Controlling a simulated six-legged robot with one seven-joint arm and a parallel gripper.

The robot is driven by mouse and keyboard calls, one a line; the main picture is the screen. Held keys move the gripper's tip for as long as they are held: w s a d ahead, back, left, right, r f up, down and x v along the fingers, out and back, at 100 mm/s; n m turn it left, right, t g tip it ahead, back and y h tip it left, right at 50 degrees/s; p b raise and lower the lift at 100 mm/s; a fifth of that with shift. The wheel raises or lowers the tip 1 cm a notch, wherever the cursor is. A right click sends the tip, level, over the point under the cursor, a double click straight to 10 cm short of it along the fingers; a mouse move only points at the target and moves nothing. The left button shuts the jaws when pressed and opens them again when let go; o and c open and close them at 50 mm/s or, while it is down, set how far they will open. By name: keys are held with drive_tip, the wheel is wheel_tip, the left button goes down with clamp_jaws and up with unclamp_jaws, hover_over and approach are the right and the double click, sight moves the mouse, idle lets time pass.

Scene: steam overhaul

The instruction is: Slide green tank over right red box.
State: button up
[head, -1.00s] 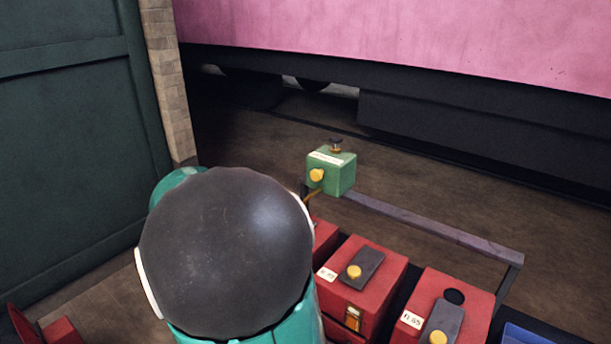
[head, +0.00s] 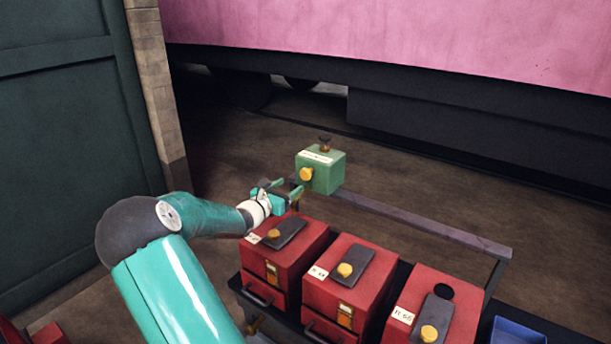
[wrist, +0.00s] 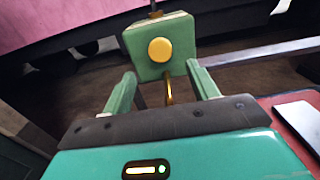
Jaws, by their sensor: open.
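The green tank (head: 320,172) sits on a grey rail (head: 430,222) at its left end, behind the left red box. It has a yellow knob on its front and a dark knob on top; it also shows in the wrist view (wrist: 158,46). My gripper (head: 284,190) is open just left of and below the tank. In the wrist view its fingers (wrist: 160,78) stand either side of a thin brass spout (wrist: 169,90) under the tank; I cannot tell whether they touch it. The right red box (head: 455,292) has a dark round hole beside its grey slide plate (head: 437,318).
The left red box (head: 290,255) and middle red box (head: 350,283) stand beside it, with grey plates and yellow knobs on top. A blue tray (head: 517,332) is at the lower right. A green wall (head: 60,130) stands at left. Open floor lies behind the rail.

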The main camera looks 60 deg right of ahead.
sight(305, 175)
drive_tip(key=d, duration=0.3)
drive_tip(key=s+d, duration=0.1)
drive_tip(key=d, duration=0.6)
drive_tip(key=shift+s, duration=0.3)
drive_tip(key=shift+c, duration=0.5)
clamp_jaws()
drive_tip(key=shift+s, duration=0.1)
